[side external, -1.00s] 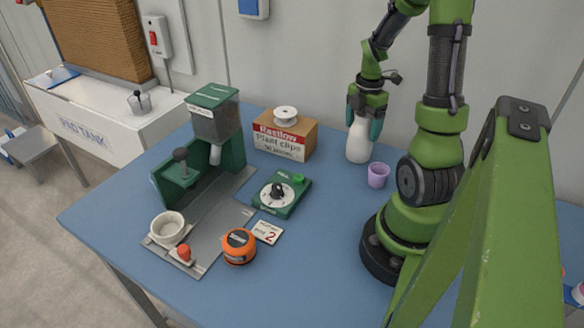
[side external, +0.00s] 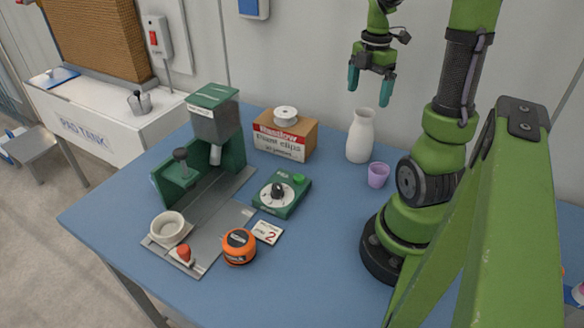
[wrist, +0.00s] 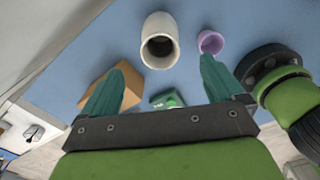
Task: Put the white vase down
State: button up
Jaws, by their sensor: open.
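The white vase (side external: 360,136) stands upright on the blue table (side external: 325,215), near its back edge. My gripper (side external: 370,92) is open and empty, above the vase and apart from it. In the wrist view the vase (wrist: 159,42) shows its dark open mouth, beyond the two teal fingers of my gripper (wrist: 160,85) and not between them.
A purple cup (side external: 378,175) stands just right of the vase. A cardboard box (side external: 284,135) with a white spool (side external: 286,115) is to the left.

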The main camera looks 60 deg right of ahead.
jog(key=w+a+r+m+t, duration=0.2)
jog(key=w+a+r+m, duration=0.15)
jog(key=a, duration=0.45)
jog(key=w+a+r+m+t, duration=0.25)
jog(key=a+m, duration=0.25)
jog(key=a, duration=0.3)
jog(key=s+a+m+t+y, duration=0.1)
jog(key=a+m+t+y, duration=0.1)
jog(key=a+m, duration=0.7)
jog(key=a, duration=0.4)
jog(key=shift+s+a+t, duration=0.15)
jog(key=shift+s+t, duration=0.05)
jog(key=shift+t, duration=0.15)
